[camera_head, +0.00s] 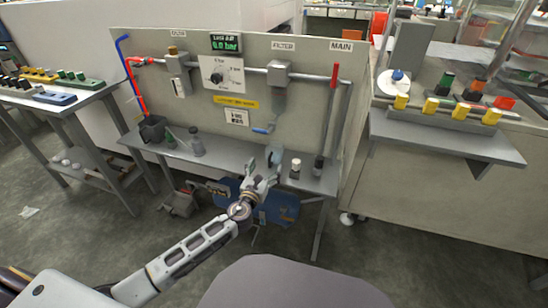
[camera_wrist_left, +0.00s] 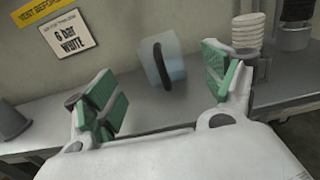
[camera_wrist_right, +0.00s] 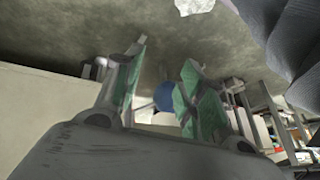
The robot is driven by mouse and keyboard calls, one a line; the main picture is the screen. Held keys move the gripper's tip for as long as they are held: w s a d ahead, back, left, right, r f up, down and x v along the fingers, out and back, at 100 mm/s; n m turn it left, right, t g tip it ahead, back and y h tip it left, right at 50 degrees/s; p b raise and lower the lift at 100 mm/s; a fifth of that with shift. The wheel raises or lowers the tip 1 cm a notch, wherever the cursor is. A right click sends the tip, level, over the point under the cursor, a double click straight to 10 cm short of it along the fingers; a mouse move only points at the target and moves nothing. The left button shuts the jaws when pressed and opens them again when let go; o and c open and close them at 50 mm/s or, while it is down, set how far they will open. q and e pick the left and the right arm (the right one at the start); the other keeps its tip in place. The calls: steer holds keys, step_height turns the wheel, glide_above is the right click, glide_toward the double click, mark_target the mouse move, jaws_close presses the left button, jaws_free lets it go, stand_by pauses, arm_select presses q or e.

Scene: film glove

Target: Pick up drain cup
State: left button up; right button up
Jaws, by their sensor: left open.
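A translucent pale-blue cup with a dark handle, which looks like the drain cup (camera_wrist_left: 176,68), stands on the grey shelf (camera_wrist_left: 50,108) in the left wrist view. It is beyond and between the spread green-padded fingers of my left gripper (camera_wrist_left: 168,84), and I see no contact.
A white-topped small jar (camera_head: 295,168) stands right of my left gripper. The panel carries the filter (camera_head: 277,82) and a blue-handled valve (camera_head: 263,130). A side table (camera_head: 440,138) is at right.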

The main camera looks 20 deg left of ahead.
mark_target(269, 162)
arm_select(q)
steer(key=shift+w, duration=0.8)
steer(key=shift+w+d+b, duration=0.1)
steer(key=shift+w+b, duration=0.3)
steer(key=shift+w, duration=1.15)
arm_select(e)
steer(key=f, duration=0.2)
steer(key=shift+s+a+f, duration=0.25)
steer(key=shift+f, duration=0.15)
steer(key=shift+r, duration=0.1)
